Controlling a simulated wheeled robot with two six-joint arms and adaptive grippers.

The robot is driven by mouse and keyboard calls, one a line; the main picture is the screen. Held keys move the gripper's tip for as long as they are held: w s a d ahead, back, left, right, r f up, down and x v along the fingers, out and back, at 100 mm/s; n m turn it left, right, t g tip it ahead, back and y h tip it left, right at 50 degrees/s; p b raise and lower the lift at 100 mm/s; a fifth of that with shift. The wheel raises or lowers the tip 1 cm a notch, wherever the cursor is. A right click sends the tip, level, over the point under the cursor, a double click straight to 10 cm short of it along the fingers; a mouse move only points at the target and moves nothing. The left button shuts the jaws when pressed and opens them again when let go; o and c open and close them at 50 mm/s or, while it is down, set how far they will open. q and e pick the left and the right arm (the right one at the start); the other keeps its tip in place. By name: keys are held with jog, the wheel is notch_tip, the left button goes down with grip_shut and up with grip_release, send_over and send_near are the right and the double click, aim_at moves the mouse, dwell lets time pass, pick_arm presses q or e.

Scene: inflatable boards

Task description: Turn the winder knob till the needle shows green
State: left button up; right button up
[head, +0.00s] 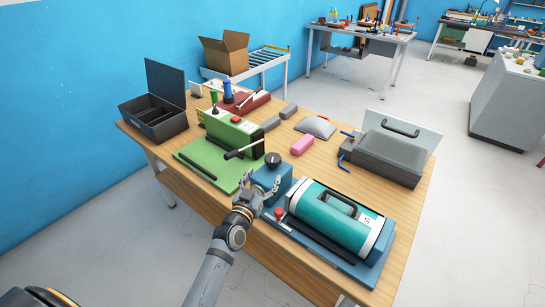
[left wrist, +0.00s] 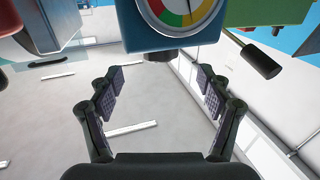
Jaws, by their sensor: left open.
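A small blue box (head: 277,180) stands at the near edge of the wooden table with a round black knob (head: 273,160) on top. In the left wrist view the blue box (left wrist: 130,28) fills the top, and its round gauge (left wrist: 182,10) has red, orange, yellow and green bands. The gauge is cut off by the frame edge; I cannot tell which band the needle marks. My left gripper (head: 265,187) is at the near left side of the box, open and empty. Its spread fingers show in the left wrist view (left wrist: 158,80). My right gripper is not in view.
A teal cylinder machine (head: 325,215) on a blue base stands close right of the box. A green machine (head: 232,133) with a black-gripped lever is behind left. A pink block (head: 302,145) and a grey case (head: 383,158) lie farther back.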

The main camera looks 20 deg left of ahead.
aim_at(270, 165)
pick_arm(q)
jog(key=w, duration=0.9)
jog(key=shift+d, duration=0.25)
